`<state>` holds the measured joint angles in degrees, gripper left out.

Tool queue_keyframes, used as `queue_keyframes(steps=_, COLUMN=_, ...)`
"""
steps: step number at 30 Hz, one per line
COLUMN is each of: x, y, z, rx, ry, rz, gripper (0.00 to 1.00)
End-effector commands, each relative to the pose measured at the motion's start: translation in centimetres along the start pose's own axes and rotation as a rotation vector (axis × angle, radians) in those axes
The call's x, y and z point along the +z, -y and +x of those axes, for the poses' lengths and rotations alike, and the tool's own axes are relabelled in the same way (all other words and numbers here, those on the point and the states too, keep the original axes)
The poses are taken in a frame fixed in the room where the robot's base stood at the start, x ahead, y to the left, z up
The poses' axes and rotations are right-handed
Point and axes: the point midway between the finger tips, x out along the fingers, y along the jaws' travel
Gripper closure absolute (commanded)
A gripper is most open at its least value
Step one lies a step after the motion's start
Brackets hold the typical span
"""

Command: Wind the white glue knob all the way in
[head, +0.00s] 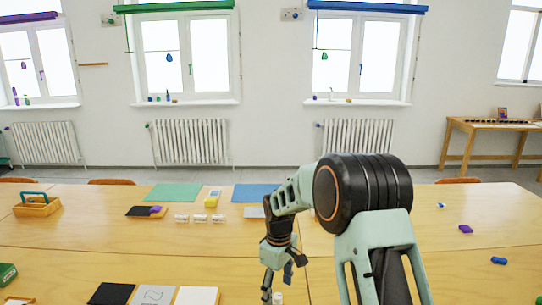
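My gripper (277,280) hangs down over the front middle of the wooden table, at the end of my bent arm. Its fingers look spread, but they are small and partly overlapped, so I cannot tell whether they grip anything. A small white thing (278,298) shows just below and between the fingertips at the bottom edge of the head view. It may be the white glue knob or part of the glue stick. Its lower part is cut off by the picture edge, and contact with the fingers is unclear.
Black (111,293), grey (153,296) and white (197,296) sheets lie left of my gripper. Small white boxes (200,218) and a dark tray (138,213) stand farther back. A wooden caddy (37,209) is far left. Purple (466,229) and blue (498,261) pieces lie right.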

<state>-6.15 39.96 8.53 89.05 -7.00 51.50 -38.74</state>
Motion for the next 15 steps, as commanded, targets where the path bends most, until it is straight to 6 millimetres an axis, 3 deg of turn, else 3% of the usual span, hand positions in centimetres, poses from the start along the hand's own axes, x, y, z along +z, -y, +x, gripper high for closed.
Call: queue_keyframes(steps=15, x=0.02, y=0.01, z=1.14, rx=0.000, ry=0.000, rz=0.000, gripper=0.35)
